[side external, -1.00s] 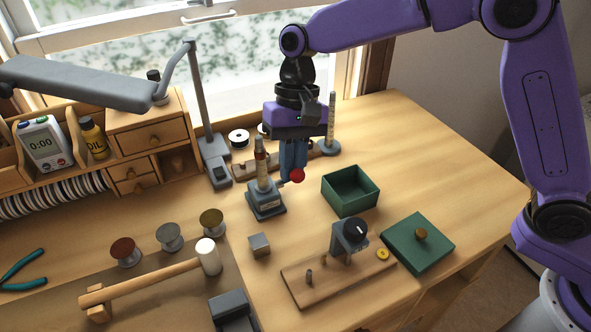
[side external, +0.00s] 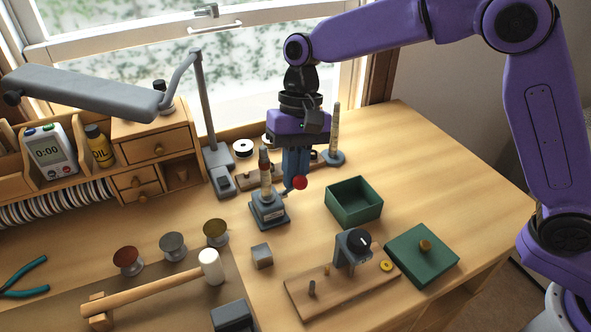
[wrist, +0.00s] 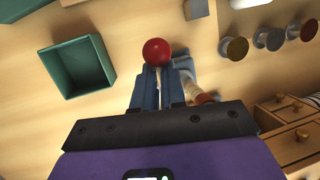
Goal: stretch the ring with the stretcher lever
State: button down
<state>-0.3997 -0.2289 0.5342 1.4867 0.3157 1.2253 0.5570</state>
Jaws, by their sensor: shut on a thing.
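The ring stretcher (side external: 269,210) stands upright on the bench, with a grey base and a banded, tapered post (side external: 265,172). Its lever ends in a red ball (side external: 300,183), which also shows in the wrist view (wrist: 157,52). My gripper (side external: 295,176) is beside the post, pointing down, its fingers closed on the lever just behind the ball. In the wrist view the fingers (wrist: 162,88) flank the pale lever rod, and the post (wrist: 201,96) lies just right of them. A reddish band shows near the post's top; I cannot tell whether it is the ring.
An open green box (side external: 354,203) stands right of my gripper, with its green lid (side external: 422,256) nearer the front. A tall ring mandrel (side external: 335,135) stands behind. A small metal cube (side external: 262,255) and a wooden jig (side external: 340,283) are in front. A lamp (side external: 90,84) overhangs the left.

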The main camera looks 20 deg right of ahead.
jog(key=shift+w, duration=0.3)
jog(key=c, duration=1.2)
grip_release()
jog(key=shift+s+a, duration=0.1)
jog(key=v, duration=1.7)
jog(key=shift+r, duration=0.15)
jog(key=o, duration=0.3)
jog(key=shift+s, duration=0.15)
